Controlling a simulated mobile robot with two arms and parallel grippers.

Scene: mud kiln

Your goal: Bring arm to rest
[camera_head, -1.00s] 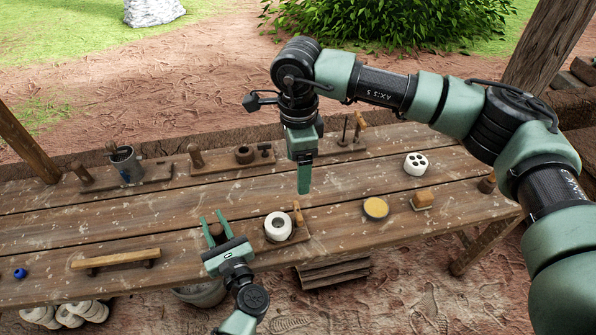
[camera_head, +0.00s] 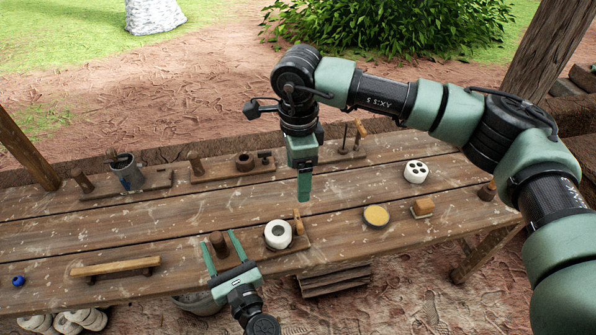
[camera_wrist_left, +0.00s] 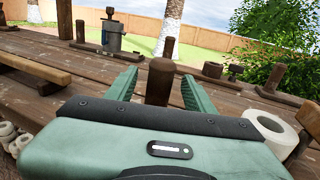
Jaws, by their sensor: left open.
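My left gripper (camera_head: 217,238) is low at the table's near edge, its two green fingers spread apart. A brown wooden peg (camera_head: 218,245) stands upright between or just beyond the fingertips, with gaps on both sides. In the left wrist view, the peg (camera_wrist_left: 160,80) shows between the open fingers (camera_wrist_left: 158,88); its lower part is hidden by the hand. My right gripper (camera_head: 304,187) hangs pointing down over the middle of the table. It shows edge-on, so the gap between its fingers cannot be seen.
A white ring-shaped piece (camera_head: 278,234) stands just right of my left gripper. A wooden bar (camera_head: 115,267) lies to its left. A yellow-topped dish (camera_head: 376,216), a white holed piece (camera_head: 416,171) and a metal cup (camera_head: 127,172) stand farther off. The table between the rows is mostly clear.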

